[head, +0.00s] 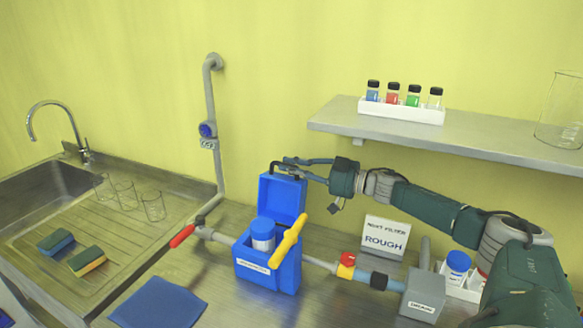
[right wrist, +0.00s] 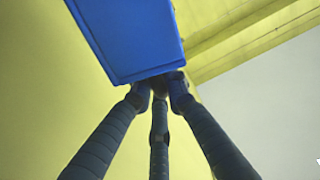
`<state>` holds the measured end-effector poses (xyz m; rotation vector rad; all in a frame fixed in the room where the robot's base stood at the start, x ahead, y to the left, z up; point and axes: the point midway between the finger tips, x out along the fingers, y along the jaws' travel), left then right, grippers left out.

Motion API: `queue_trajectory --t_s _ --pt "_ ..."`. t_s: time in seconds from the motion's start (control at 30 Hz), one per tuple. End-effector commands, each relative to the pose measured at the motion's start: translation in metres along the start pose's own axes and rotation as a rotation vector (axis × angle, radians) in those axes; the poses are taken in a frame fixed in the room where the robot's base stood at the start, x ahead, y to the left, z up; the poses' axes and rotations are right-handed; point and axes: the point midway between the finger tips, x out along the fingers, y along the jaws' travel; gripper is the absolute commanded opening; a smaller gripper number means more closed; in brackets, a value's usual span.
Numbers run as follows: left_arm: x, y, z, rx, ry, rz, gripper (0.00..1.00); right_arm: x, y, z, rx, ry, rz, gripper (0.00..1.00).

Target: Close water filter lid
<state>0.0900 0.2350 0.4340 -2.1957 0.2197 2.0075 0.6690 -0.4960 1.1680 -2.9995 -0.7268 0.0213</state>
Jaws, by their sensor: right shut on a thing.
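The water filter is a blue box (head: 285,270) with a white label on its front, standing on the metal counter. Its blue lid (head: 281,197) is open and stands upright at the back of the box. A white filter cartridge with a blue cap (head: 263,233) sits inside. My right gripper (head: 298,168) is at the lid's upper edge, shut on the dark lid handle (head: 285,167). In the right wrist view the fingers (right wrist: 160,84) close together just under the edge of the lid (right wrist: 130,35); the handle is mostly hidden between them. My left gripper is not in view.
A yellow lever (head: 289,240) slants across the box's right side. Pipes with a red handle (head: 182,236) and a red-yellow valve (head: 346,265) flank it. A shelf (head: 470,135) with vials is above my right arm. A blue cloth (head: 158,303) lies front left.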

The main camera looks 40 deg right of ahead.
Motion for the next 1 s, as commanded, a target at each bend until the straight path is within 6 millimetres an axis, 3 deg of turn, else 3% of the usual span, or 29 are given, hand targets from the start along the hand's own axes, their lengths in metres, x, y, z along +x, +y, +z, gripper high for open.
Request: queue_trajectory --t_s 0.23,0.6,0.83,1.0 --pt "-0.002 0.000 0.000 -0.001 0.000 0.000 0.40 0.000 -0.015 -0.004 -0.080 -0.001 0.000 0.00" --pt "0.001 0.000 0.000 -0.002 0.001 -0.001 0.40 0.000 -0.062 -0.008 -0.347 -0.003 -0.003 0.00" --pt "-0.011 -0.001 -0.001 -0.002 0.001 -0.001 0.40 0.000 -0.087 -0.009 -0.483 0.000 -0.002 0.00" --pt "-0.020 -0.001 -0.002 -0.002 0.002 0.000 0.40 0.000 -0.098 -0.008 -0.476 0.002 0.000 0.00"
